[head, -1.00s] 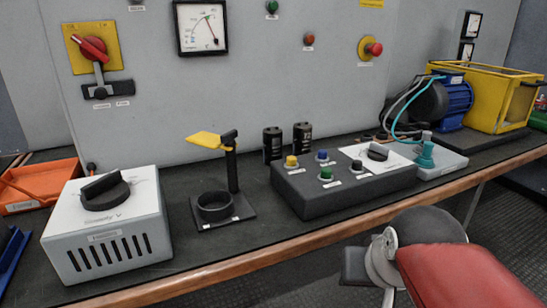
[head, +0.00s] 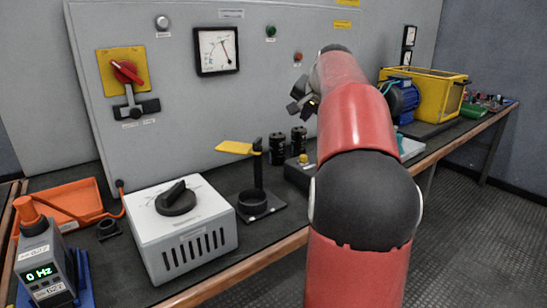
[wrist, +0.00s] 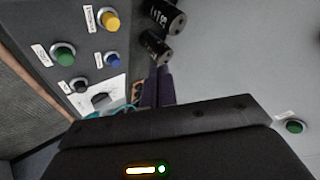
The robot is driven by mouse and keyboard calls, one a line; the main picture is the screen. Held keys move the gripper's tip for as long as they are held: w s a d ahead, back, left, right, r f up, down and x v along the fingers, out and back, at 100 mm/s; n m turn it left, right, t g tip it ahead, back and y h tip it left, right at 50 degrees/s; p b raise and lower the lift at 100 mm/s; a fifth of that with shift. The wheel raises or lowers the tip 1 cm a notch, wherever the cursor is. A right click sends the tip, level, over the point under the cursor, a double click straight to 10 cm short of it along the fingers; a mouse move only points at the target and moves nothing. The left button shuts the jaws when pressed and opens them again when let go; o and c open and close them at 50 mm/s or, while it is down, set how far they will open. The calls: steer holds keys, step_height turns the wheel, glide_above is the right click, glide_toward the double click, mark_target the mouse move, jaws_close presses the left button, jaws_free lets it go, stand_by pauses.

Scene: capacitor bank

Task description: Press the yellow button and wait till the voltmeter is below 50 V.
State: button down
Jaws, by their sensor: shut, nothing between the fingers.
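The yellow button (head: 303,158) sits on a dark control box (head: 297,172), which my arm mostly hides in the head view. In the wrist view the yellow button (wrist: 110,20) shows whole at the upper left, beside green, blue and black buttons. The voltmeter (head: 217,51) is a square white dial on the grey panel; its needle shows, but the scale is too small to read. My gripper (head: 304,104) is raised above the box in front of the panel.
Two black capacitors (head: 278,149) stand close to the control box. A stand with a yellow flag (head: 236,147) and a white supply box (head: 180,232) stand to the left. A red rotary switch (head: 123,72) is on the panel. A yellow crate (head: 440,95) stands at the right.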

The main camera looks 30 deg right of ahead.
mark_target(303, 155)
steer(key=shift+d, duration=0.1)
stand_by(0.3)
step_height(303, 155, down, 9)
steer(key=b, duration=0.6)
steer(key=shift+r, duration=0.1)
stand_by(1.8)
steer(key=shift+f+b, duration=0.3)
steer(key=shift+f, duration=0.1)
steer(key=shift+f+b, duration=0.75)
steer(key=shift+f, duration=0.25)
stand_by(0.8)
steer(key=shift+r, duration=0.1)
steer(key=shift+r+p, duration=1.3)
steer(key=shift+r, duration=0.05)
step_height(303, 155, up, 5)
steer(key=p, duration=0.4)
